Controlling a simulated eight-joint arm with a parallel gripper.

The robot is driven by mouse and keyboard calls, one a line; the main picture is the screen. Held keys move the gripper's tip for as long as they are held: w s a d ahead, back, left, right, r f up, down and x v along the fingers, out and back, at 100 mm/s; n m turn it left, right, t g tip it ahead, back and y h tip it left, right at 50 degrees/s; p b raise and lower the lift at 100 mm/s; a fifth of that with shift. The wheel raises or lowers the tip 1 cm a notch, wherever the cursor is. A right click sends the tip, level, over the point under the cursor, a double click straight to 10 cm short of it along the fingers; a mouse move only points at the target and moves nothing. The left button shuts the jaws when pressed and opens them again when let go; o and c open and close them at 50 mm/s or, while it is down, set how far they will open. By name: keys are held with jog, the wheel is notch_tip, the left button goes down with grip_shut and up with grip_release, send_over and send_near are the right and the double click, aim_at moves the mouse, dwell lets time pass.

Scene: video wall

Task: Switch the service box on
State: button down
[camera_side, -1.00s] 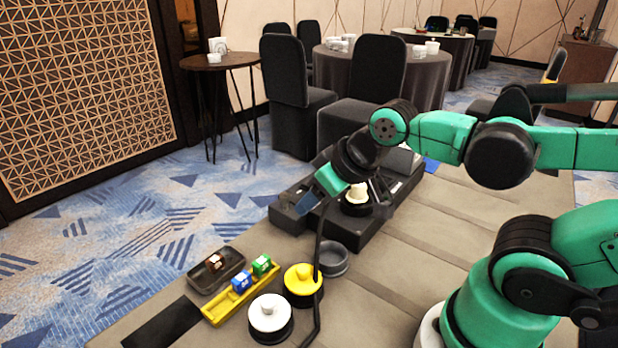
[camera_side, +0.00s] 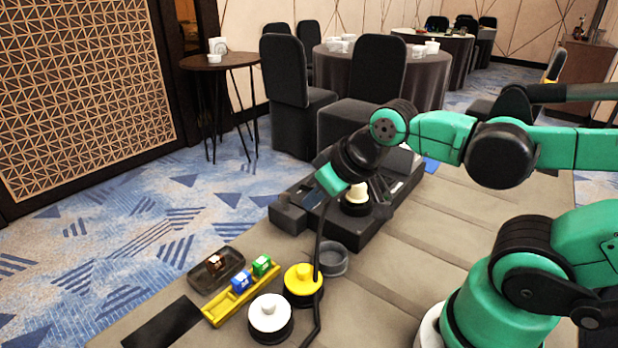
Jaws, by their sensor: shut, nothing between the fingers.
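A long dark box unit (camera_side: 378,222), which looks like the service box, stands at the far end of the grey table. It has a raised sloped block at its back right and a small bluish panel at its left. A cream knob (camera_side: 357,193) on a dark round base sits on it. My gripper (camera_side: 336,190) is over the left part of this unit, just left of the knob. It is shut and empty; its fingertips are largely hidden, and I cannot tell whether it touches the unit. I cannot make out which part is the switch or its state.
A white-topped round piece (camera_side: 269,313), a yellow-topped one (camera_side: 303,280) and a grey round cup (camera_side: 333,262) stand nearer. A yellow rack (camera_side: 217,316) holds small blue and green blocks beside a dark tray (camera_side: 203,281). A black cable (camera_side: 317,297) runs across the table.

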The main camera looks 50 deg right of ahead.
dwell(0.8)
jog(key=w+d+r+m+y, duration=0.1)
jog(key=w+d+r+m, duration=0.1)
jog(key=w+d+m, duration=0.6)
jog(key=w+d, duration=0.3)
jog(key=d, duration=0.3)
jog(key=shift+w+d+r, duration=0.15)
jog(key=shift+r, duration=0.2)
jog(key=shift+s+f, duration=0.25)
jog(key=shift+f, duration=1.2)
jog(key=shift+s+f, duration=0.2)
jog(key=shift+f, duration=1.25)
jog(key=shift+s+f, duration=0.25)
jog(key=shift+f, duration=1.2)
jog(key=shift+f, duration=0.15)
jog(key=shift+f, duration=0.25)
jog(key=shift+s+f, duration=0.1)
jog(key=shift+f, duration=0.3)
